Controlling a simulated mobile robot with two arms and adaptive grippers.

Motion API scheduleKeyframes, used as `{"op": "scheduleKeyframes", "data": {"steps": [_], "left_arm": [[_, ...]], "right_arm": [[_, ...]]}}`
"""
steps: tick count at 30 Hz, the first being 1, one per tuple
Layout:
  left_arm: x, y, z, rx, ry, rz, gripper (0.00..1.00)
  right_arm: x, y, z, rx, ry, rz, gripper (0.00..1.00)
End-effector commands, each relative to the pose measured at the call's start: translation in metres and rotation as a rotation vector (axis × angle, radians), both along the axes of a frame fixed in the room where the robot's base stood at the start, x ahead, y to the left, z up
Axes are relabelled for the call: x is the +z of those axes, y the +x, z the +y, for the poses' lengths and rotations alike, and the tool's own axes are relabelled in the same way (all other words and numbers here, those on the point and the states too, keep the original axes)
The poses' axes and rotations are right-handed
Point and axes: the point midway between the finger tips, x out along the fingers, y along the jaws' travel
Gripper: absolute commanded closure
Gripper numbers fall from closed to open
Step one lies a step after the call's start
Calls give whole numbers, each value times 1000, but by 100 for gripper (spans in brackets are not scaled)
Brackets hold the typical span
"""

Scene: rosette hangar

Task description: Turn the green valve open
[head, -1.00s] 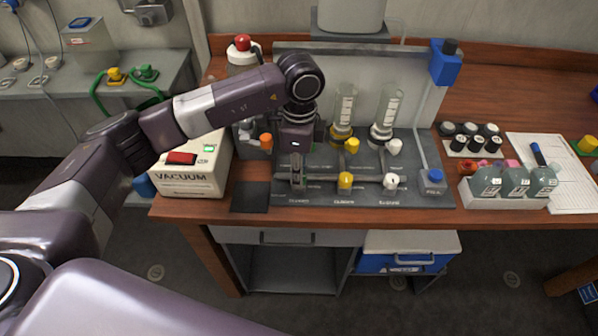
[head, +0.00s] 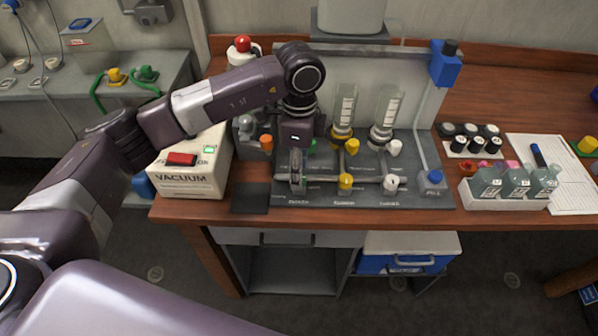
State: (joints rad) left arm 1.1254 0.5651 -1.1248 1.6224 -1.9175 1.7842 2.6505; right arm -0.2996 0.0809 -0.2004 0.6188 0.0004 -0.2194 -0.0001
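A dark valve panel (head: 320,199) on the wooden bench carries glass cylinders and coloured valves. A small green part (head: 312,146) shows just right of my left gripper, mostly hidden behind it; I cannot tell how its handle is turned. My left gripper (head: 297,185) points down at the panel's left column, over the left end of the lower pipe. Its fingers look narrow and edge-on, so their opening and any contact are unclear. Yellow valves (head: 345,181) and white valves (head: 391,183) stand to the right. My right gripper is out of view.
A cream vacuum box (head: 190,184) with a red switch stands left of the panel. A blue FILL button (head: 435,176) sits at the panel's right. A rack of bottles (head: 510,185) and black-capped jars (head: 469,138) stand further right. Bare bench lies behind them.

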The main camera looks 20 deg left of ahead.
Motion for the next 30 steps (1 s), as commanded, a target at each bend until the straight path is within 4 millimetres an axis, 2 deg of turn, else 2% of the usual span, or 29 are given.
{"op": "scheduleKeyframes", "data": {"steps": [6, 13, 19, 30], "left_arm": [[49, 3, -1, -1, -1, -5, 58], [89, 3, 0, 0, 0, -4, 58], [103, 3, 1, 1, -1, -3, 58], [104, 3, 0, 1, -1, -2, 58]], "right_arm": [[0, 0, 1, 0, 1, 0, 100], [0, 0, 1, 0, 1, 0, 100], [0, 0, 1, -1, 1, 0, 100], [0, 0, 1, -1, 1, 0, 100]]}}
